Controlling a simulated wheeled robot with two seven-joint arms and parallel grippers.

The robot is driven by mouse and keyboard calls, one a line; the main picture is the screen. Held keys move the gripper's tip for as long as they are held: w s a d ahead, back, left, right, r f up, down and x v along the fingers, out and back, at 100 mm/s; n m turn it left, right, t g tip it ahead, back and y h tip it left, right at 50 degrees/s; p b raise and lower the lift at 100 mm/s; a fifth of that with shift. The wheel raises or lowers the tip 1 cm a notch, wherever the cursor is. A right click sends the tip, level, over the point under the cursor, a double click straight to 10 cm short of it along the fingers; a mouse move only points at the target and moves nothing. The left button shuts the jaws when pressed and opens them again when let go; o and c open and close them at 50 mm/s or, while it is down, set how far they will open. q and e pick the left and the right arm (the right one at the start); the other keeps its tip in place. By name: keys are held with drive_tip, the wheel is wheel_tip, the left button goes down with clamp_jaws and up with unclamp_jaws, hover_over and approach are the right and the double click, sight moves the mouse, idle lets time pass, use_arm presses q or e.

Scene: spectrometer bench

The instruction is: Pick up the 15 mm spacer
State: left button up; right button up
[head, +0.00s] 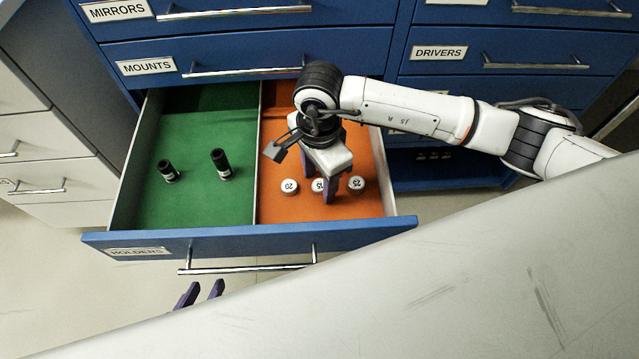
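The 15 mm spacer (317,185) is a small white-topped disc marked 15 on the orange right half of the open HOLDERS drawer (250,242). It sits between the spacer marked 20 (289,186) and the one marked 25 (356,184). My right gripper (343,190) points down into the drawer with its purple fingers apart. One finger covers the right edge of the 15 spacer; I cannot tell whether it touches. No object shows between the fingers. My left gripper (201,293) shows only its two purple fingertips, apart and empty, in front of the drawer.
Two black holders (221,164) stand on the green left half, beyond a thin divider. The drawer's walls and front panel surround the spacers. Closed blue drawers rise behind. A large pale surface (430,290) fills the lower right. A white cabinet (40,150) stands at left.

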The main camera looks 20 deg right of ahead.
drive_tip(key=c, duration=1)
drive_tip(key=shift+r, duration=0.1)
